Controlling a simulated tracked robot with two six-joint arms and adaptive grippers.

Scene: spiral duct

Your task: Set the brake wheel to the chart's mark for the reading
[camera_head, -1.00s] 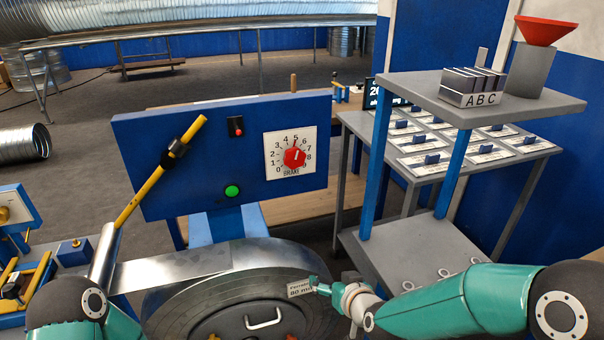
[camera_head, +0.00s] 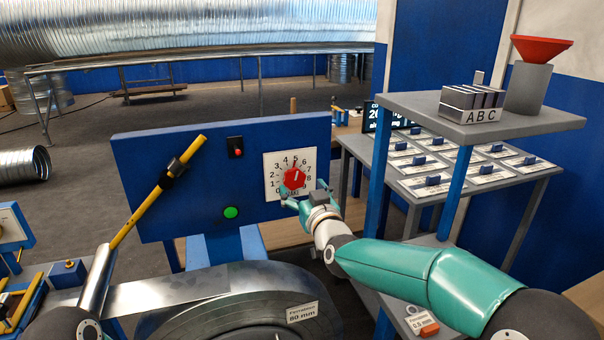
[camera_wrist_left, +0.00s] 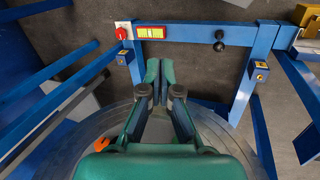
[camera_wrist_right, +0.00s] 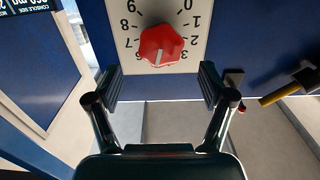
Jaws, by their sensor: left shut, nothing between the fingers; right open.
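The brake wheel is a red knob (camera_head: 294,179) with a white pointer line, on a white dial (camera_head: 270,165) numbered around it, on the blue panel (camera_head: 180,200). The pointer is near upright, about at 5. In the right wrist view the knob (camera_wrist_right: 161,44) and dial show upside down. My right gripper (camera_head: 304,193) is open at the dial's lower edge. Its fingers (camera_wrist_right: 161,82) are apart, in front of the knob and not closed on it. My left gripper (camera_wrist_left: 160,75) is shut and empty. A dark display (camera_head: 380,117) is partly hidden behind the shelf post.
A green button (camera_head: 231,212) and red switch (camera_head: 236,148) sit on the panel. A yellow lever (camera_head: 150,205) slants at left. A metal strip coil (camera_head: 240,300) lies below. A grey shelf (camera_head: 480,110) and a table of labelled cards (camera_head: 440,165) stand at right.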

